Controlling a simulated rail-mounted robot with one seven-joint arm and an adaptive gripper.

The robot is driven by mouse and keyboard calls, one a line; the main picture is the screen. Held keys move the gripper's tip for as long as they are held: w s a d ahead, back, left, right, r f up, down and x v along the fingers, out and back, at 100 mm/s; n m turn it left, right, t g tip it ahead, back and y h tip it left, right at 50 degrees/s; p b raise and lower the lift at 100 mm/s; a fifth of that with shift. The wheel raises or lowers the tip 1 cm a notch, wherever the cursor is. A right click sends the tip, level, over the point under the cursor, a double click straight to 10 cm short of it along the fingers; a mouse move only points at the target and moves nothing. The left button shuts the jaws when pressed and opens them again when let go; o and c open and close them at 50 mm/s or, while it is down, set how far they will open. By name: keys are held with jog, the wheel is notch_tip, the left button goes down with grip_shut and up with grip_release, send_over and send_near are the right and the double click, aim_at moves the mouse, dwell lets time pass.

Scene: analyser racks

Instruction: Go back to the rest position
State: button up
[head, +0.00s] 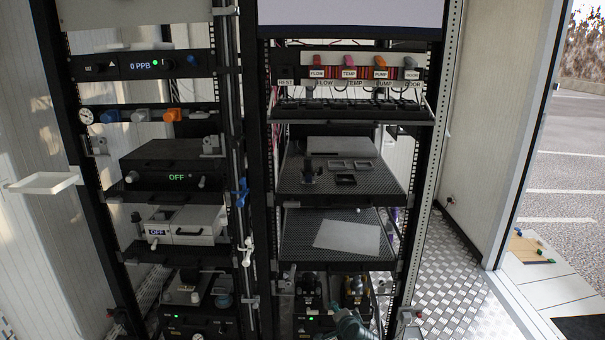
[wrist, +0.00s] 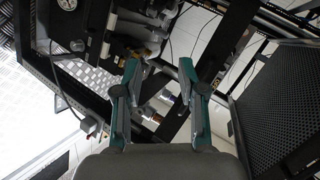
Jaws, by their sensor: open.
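My gripper (wrist: 159,78) shows in the wrist view with its two teal and grey fingers spread apart. Nothing is between the fingertips. Beyond them are dark rack posts and pale fittings, seen at a tilt. In the head view only a teal and dark part of my arm shows at the bottom edge, in front of the lower right rack; the fingertips cannot be made out there.
The right rack has a perforated shelf (head: 380,180) with small dark holders, and a lower shelf (head: 300,240) with a pale plate. The left rack holds an "OFF" black box (head: 150,180) and a white box (head: 205,222). Free tread-plate floor (head: 450,270) lies right of the racks.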

jog(key=s+f+n+g+p, duration=0.1)
jog(key=s+f+n+g, duration=0.35)
jog(key=s+f, duration=0.6)
jog(key=s+f+n+g+p, duration=0.1)
jog(key=s+f+n+g, duration=0.45)
jog(key=s, duration=0.75)
jog(key=s+d+f+g+p, duration=0.1)
jog(key=s+f+g, duration=0.1)
jog(key=s, duration=0.8)
jog(key=s+d+f+n+g+h+p, duration=0.1)
jog(key=s+d+f+g, duration=0.1)
jog(key=s, duration=0.8)
jog(key=s+d+f+g+h+p, duration=0.1)
jog(key=s+g, duration=0.4)
jog(key=s, duration=0.5)
notch_tip(320, 180, down, 3)
jog(key=shift+d+r+n+p, duration=0.1)
jog(key=shift+d+n+p, duration=0.3)
jog(key=shift+p, duration=0.2)
jog(key=shift+o, duration=0.3)
jog(key=shift+a, duration=0.1)
